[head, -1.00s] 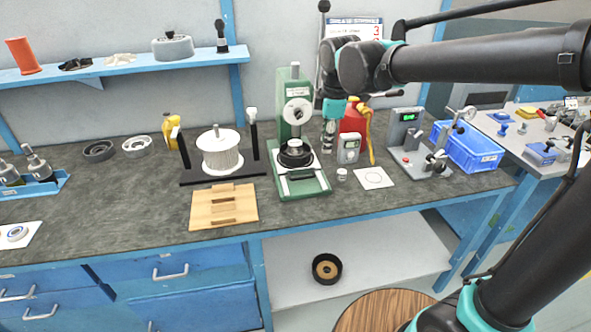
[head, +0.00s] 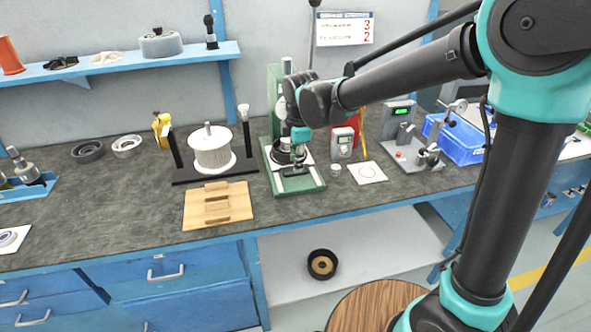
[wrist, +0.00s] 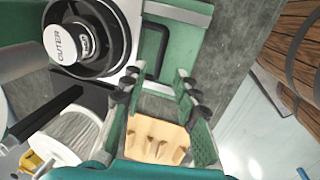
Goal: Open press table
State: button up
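The green press (head: 275,95) stands on the bench, its column partly hidden behind my arm. Its white table plate (wrist: 134,10) carries a black round fixture (wrist: 105,55) with a white cap marked "OUTER" (wrist: 62,42). A black bar handle (wrist: 163,42) is at the plate's edge in the wrist view, over the green press base (wrist: 185,40). My gripper (wrist: 160,88) is open and empty, its fingertips just short of the handle. In the head view my gripper (head: 297,168) hangs over the front of the press, hiding part of the fixture. I cannot tell whether it touches anything.
Left of the press are a white filter on a black stand (head: 212,152) and a wooden block (head: 218,205). To the right are a small grey meter (head: 342,143), a white card (head: 368,172), a gauge stand (head: 398,140) and a blue crate (head: 462,148).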

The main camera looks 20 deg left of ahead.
aim_at(296, 175)
jog(key=shift+w+a+f, duration=0.1)
jog(key=shift+w+f, duration=0.05)
jog(key=shift+f, duration=0.65)
jog(key=shift+w+a+f, duration=0.1)
jog(key=shift+w+f, duration=0.05)
jog(key=shift+f, duration=0.65)
jog(key=shift+w+a+f, duration=0.1)
jog(key=shift+w+f, duration=0.05)
jog(key=shift+f, duration=0.65)
grip_shut()
